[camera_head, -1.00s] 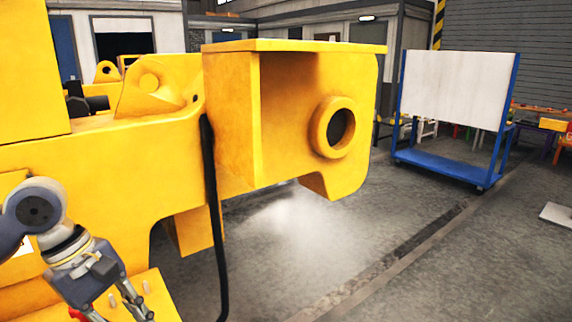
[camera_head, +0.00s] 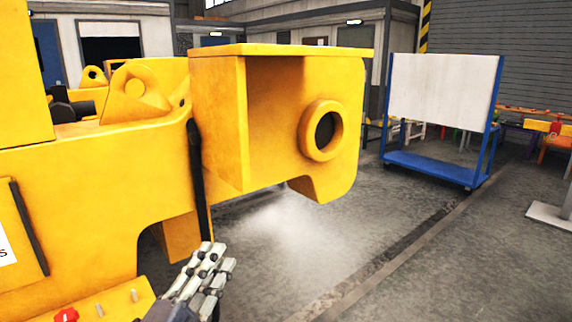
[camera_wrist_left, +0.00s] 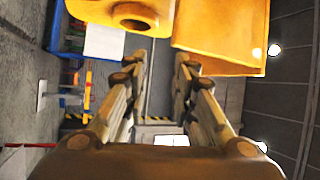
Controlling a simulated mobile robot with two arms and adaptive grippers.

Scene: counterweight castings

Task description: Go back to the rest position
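My left gripper (camera_head: 219,256) is at the lower part of the head view, fingers pointing up in front of the yellow machine casting (camera_head: 275,110). In the left wrist view its two fingers (camera_wrist_left: 160,62) stand apart with an empty gap between them, so it is open and holds nothing. The casting shows beyond the fingertips at the top of that view (camera_wrist_left: 215,35). I cannot tell the exact distance between gripper and casting. My right gripper is in neither view.
A red knob (camera_head: 66,315) and metal pins sit on a yellow ledge at lower left. A black hose (camera_head: 199,180) hangs down the casting. A blue-framed white board (camera_head: 443,88) on wheels stands at right. The grey floor (camera_head: 400,270) at lower right is clear.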

